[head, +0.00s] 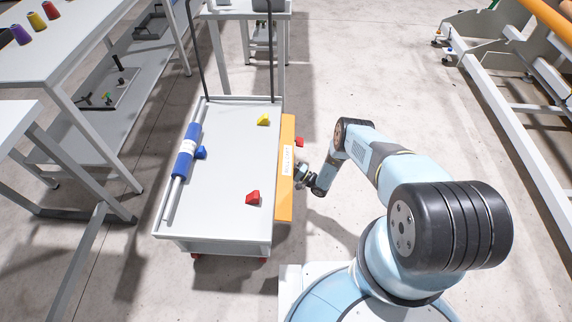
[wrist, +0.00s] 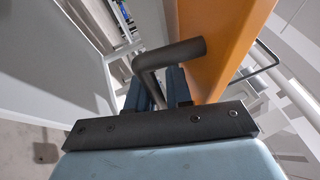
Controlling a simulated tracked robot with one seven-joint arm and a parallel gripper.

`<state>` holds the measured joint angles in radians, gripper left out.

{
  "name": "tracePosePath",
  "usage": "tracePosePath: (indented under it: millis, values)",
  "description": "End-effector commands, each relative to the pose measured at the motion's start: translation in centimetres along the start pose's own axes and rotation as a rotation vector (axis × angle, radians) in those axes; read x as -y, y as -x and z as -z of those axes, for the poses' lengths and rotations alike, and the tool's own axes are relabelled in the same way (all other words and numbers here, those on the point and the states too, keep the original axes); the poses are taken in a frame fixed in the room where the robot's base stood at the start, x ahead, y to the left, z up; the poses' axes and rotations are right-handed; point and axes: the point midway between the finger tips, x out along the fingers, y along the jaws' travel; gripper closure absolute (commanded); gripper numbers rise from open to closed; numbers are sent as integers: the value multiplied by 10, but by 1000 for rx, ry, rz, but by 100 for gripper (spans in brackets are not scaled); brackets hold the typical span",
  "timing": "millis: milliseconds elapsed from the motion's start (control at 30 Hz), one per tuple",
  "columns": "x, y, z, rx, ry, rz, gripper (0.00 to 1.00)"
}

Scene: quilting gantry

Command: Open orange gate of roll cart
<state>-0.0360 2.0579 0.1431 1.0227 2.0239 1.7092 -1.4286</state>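The roll cart (head: 225,222) has a white deck. Its orange gate (head: 284,205) is a long panel along the deck's right edge, with a white label; no clear gap from the deck shows. In the wrist view the gate (wrist: 222,35) is at the upper right. A dark grey bent handle (wrist: 185,52) stands out beside it. My gripper (head: 302,172) is at the gate's outer side, near its middle. In the wrist view its dark fingers (wrist: 160,88) lie close on both sides of the handle bar and look shut on it. The bar's lower end is partly hidden.
A blue roll (head: 185,165) on a rod lies along the deck's left side. Yellow (head: 263,120), blue (head: 201,153) and red (head: 253,198) pieces sit on the deck. A red part (head: 300,142) shows outside the gate.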

Motion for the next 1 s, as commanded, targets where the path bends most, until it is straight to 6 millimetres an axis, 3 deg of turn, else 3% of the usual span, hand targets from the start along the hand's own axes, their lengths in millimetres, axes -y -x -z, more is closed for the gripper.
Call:
tracePosePath:
  millis: [800, 1000]
  values:
    - [-1, 12, 0, 3, 0, -3, 79]
    - [5, 35, 1, -3, 0, -1, 79]
